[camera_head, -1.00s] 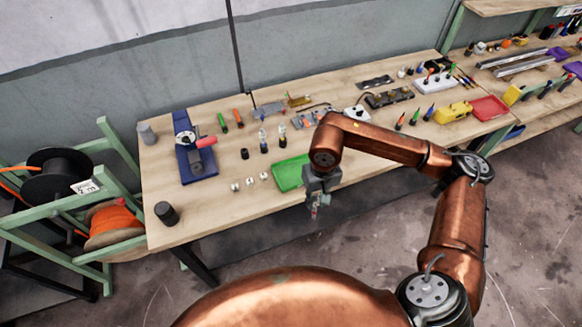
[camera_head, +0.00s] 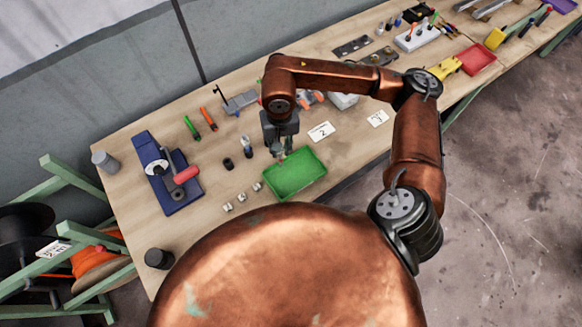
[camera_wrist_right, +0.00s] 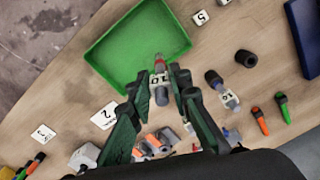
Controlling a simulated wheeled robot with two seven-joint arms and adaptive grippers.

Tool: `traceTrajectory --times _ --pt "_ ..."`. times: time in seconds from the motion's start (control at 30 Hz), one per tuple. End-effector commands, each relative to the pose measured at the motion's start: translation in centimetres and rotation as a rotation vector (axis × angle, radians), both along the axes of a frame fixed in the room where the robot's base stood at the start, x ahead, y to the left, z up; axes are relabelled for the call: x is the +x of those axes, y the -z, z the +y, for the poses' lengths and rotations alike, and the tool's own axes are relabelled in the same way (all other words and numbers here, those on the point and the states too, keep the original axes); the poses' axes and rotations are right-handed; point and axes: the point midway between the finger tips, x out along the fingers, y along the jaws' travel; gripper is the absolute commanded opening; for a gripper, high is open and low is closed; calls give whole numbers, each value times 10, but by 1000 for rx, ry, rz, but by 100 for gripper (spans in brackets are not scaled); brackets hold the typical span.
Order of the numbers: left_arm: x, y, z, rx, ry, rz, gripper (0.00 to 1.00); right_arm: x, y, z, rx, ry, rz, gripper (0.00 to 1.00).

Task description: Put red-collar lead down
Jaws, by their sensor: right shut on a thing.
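My right gripper (camera_head: 282,152) is over the bench at the back left corner of the green tray (camera_head: 297,178). In the right wrist view its fingers (camera_wrist_right: 161,92) are shut on a small upright-looking lead (camera_wrist_right: 159,72) with a red collar and a white tag that seems to read 10. The lead lies in front of the near edge of the tray in that view; I cannot tell whether it touches tray or bench. My left gripper is not in view.
Number cards (camera_head: 321,131) lie right of the gripper. The tray looks empty.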

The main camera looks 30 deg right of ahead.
Motion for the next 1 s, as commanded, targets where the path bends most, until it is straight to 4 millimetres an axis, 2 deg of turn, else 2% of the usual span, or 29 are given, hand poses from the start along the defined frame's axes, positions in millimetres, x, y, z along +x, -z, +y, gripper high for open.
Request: traceTrajectory --times 0.1,0.23,0.37,0.63,1.0 --pt "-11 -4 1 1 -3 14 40 -12 -6 5 -4 232 -5 0" --pt "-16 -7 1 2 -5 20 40 -24 -11 11 -10 499 -10 0" --pt "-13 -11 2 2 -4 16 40 -35 -17 16 -16 766 -12 0" --pt "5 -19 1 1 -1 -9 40 -59 -28 27 -36 1326 -13 0" --pt "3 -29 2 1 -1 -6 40 -93 -44 35 -70 2128 5 0"
